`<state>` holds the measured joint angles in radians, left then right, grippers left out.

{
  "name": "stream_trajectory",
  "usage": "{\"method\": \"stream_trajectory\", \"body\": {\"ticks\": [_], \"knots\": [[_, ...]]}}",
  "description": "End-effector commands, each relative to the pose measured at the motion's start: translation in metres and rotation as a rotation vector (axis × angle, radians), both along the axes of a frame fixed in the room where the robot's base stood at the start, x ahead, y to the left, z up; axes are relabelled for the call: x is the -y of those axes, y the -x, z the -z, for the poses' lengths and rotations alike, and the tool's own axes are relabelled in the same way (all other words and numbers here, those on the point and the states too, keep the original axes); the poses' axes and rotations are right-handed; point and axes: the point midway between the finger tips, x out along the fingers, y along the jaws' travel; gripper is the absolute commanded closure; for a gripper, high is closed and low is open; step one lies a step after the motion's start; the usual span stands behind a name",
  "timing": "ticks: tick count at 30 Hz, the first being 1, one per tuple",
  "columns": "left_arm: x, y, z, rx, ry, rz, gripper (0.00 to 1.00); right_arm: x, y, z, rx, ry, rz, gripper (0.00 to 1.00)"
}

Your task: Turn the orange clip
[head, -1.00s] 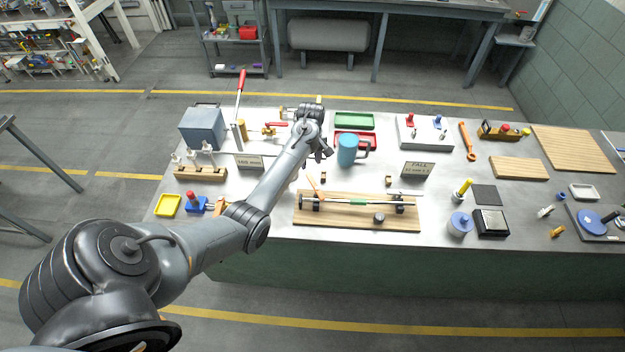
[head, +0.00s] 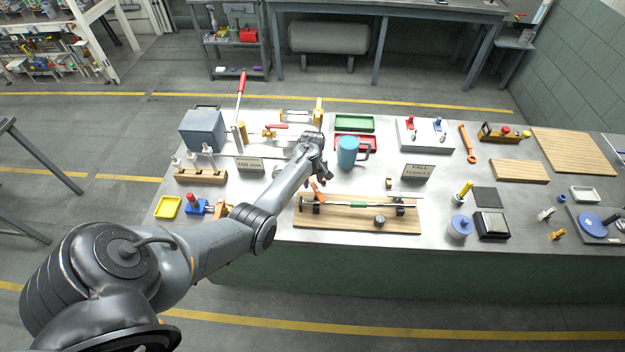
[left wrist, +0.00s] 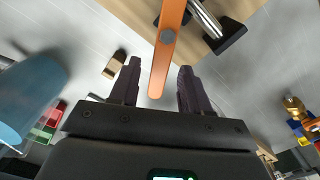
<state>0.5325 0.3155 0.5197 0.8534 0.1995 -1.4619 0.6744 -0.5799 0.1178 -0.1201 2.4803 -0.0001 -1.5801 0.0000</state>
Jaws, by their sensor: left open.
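The orange clip (head: 317,191) stands at the left part of a wooden board fixture (head: 350,220) that carries a metal rod with a green middle. In the left wrist view the clip (left wrist: 168,50) is a long flat orange bar with a grey round pin. My left gripper (head: 321,174) is open, just above the clip in the head view. In the left wrist view the bar's end lies between the two dark fingers (left wrist: 158,78), with a gap on each side. My right gripper is not in view.
A blue mug (head: 347,152) stands close behind the left gripper and shows at the left of the wrist view. A sign (head: 417,171) stands to the right. A red tray (head: 370,141) and a green tray (head: 354,123) lie behind the mug.

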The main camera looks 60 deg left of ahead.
Motion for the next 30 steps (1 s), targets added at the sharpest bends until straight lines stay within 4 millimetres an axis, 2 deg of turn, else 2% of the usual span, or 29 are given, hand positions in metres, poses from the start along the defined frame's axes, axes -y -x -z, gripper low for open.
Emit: {"method": "stream_trajectory", "body": {"ticks": [8,17,30], "knots": [[-0.0002,-0.0001,0.0004,0.0,0.0,0.0,0.55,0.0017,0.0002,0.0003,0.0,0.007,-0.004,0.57],[-0.0001,0.0001,0.0003,0.0,0.0,0.0,1.0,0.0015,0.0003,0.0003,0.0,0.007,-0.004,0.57],[0.0001,-0.0009,-0.0002,0.0,0.001,0.021,1.0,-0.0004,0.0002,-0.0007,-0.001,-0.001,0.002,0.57]]}}
